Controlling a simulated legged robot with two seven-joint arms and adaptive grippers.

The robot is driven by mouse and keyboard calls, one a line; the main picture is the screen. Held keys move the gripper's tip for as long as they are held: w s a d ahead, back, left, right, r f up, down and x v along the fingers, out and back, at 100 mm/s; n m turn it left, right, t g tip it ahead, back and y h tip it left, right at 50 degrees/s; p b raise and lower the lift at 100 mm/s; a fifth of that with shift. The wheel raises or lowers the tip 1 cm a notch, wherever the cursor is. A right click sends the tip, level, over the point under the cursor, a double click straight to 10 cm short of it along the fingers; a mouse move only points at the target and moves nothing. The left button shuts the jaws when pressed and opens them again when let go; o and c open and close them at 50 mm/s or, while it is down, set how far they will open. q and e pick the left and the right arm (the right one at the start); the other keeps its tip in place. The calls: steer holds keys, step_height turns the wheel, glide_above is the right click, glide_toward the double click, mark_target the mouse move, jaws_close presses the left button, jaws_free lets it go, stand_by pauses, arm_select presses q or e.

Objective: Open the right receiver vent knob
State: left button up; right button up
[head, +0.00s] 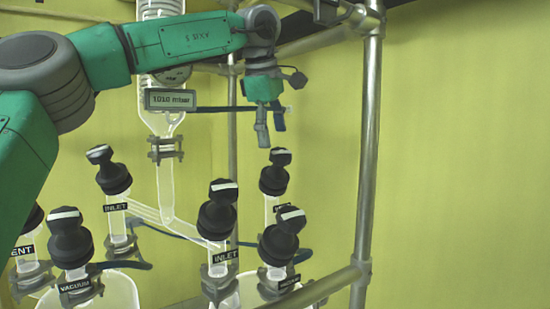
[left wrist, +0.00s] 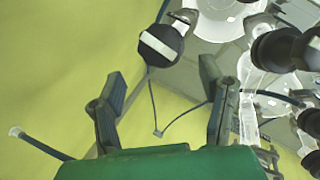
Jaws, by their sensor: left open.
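My left gripper (head: 269,133) hangs fingers down above a black knob with a white bar on top (head: 275,172). The gripper is open and empty, apart from the knob. This knob's label cannot be read, so I cannot confirm it is the right receiver vent. In the left wrist view, a black knob with a white bar (left wrist: 160,46) lies ahead of the spread fingers (left wrist: 162,78), roughly centred between them. In the head view, a knob labelled INLET (head: 218,210) and another knob with an unclear label (head: 281,237) stand nearer. My right gripper is out of view.
At the left stand knobs labelled INLET (head: 110,172) and VACUUM (head: 70,240), with one marked "ENT" at the edge. A glass column with a pressure display (head: 170,100) stands left of my gripper. A metal frame post (head: 368,150) rises to its right.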

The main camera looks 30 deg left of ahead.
mark_target(279, 151)
arm_select(q)
steer(key=f, duration=0.1)
steer(key=w+d+f, duration=0.1)
steer(key=d+f, duration=0.1)
steer(key=shift+w+d+f, duration=0.1)
steer(key=shift+w+f, duration=0.25)
steer(key=shift+w+d+f, duration=0.1)
steer(key=shift+w+f, duration=0.1)
steer(key=shift+f, duration=0.3)
steer(key=shift+a+f, duration=0.15)
steer(key=shift+a, duration=0.4)
steer(key=shift+a+f, duration=0.15)
steer(key=shift+a, duration=0.6)
steer(key=shift+c, duration=1.2)
steer(key=shift+a+f, duration=0.1)
steer(key=shift+a, duration=0.05)
steer(key=c, duration=0.9)
steer(key=shift+d, duration=0.55)
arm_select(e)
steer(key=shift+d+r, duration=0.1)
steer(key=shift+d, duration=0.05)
